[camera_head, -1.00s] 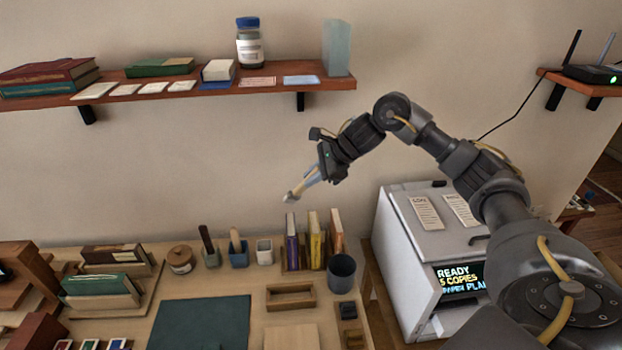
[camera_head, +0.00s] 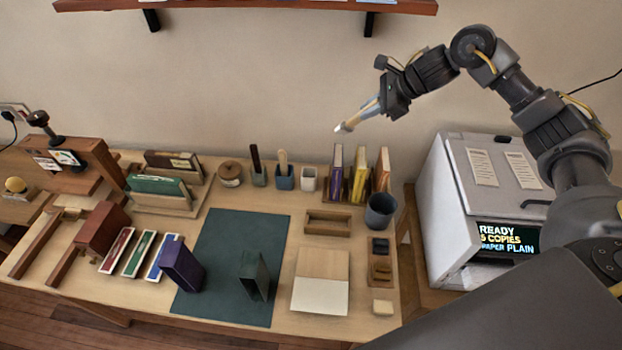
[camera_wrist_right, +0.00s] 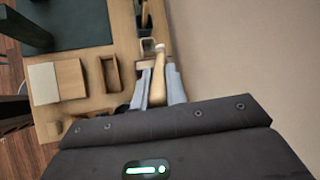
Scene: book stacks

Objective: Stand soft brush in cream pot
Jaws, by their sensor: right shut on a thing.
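My right gripper (camera_head: 368,109) is shut on the soft brush (camera_head: 346,126), a pale wooden handle with a whitish tip that points down and to the left. The brush is in the air above the back of the desk, tilted. In the right wrist view the brush (camera_wrist_right: 158,85) lies between the two grey-blue fingers. The cream pot (camera_head: 308,178) stands upright at the back of the desk, below and left of the brush tip, and looks empty. The tip and the pot are apart. My left gripper is not in view.
Left of the cream pot stand a blue-grey pot (camera_head: 284,182) with a wooden-handled tool and a dark pot (camera_head: 259,178) with a dark tool. Upright books (camera_head: 359,174) stand close on its right. A dark cup (camera_head: 380,211) and wooden tray (camera_head: 327,223) are nearer. A copier (camera_head: 485,195) stands right.

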